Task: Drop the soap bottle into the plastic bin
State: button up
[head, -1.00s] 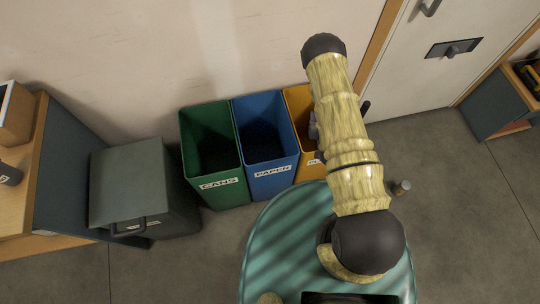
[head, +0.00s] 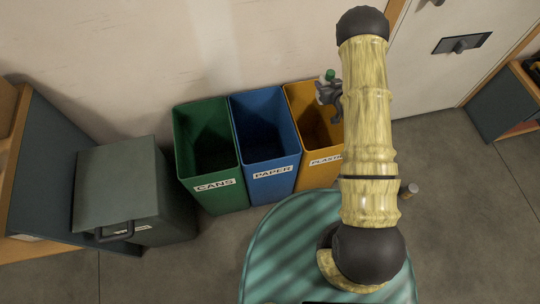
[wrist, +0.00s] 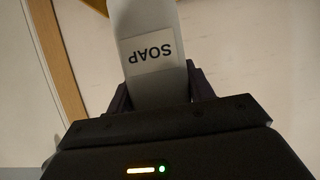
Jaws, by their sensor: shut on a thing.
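My gripper (head: 331,91) is shut on the soap bottle (wrist: 148,22). In the wrist view the bottle is pale, with a white label reading SOAP upside down, and sits between the fingers. In the head view only the bottle's green top (head: 330,74) shows clearly beside the gripper. The plastic bin (head: 306,100) is yellow-orange and open at the top, its label partly covered by my arm. The gripper and bottle appear over the bin's far right part in the head view; their height above it is hard to tell.
The blue PAPER bin (head: 272,186) and green CANS bin (head: 214,198) stand in a row left of the plastic bin. A dark grey lidded box (head: 118,185) is further left. A wall is behind, a door (head: 430,60) at right. Floor at right is mostly clear.

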jog(key=shift+f+b, duration=1.75)
jog(key=shift+f, duration=1)
jog(key=o, duration=1.1)
jog(key=shift+c, duration=0.2)
jog(key=v, duration=1.7)
jog(key=shift+s, duration=0.2)
jog(key=shift+w+r, duration=0.1)
jog(key=shift+r, duration=0.1)
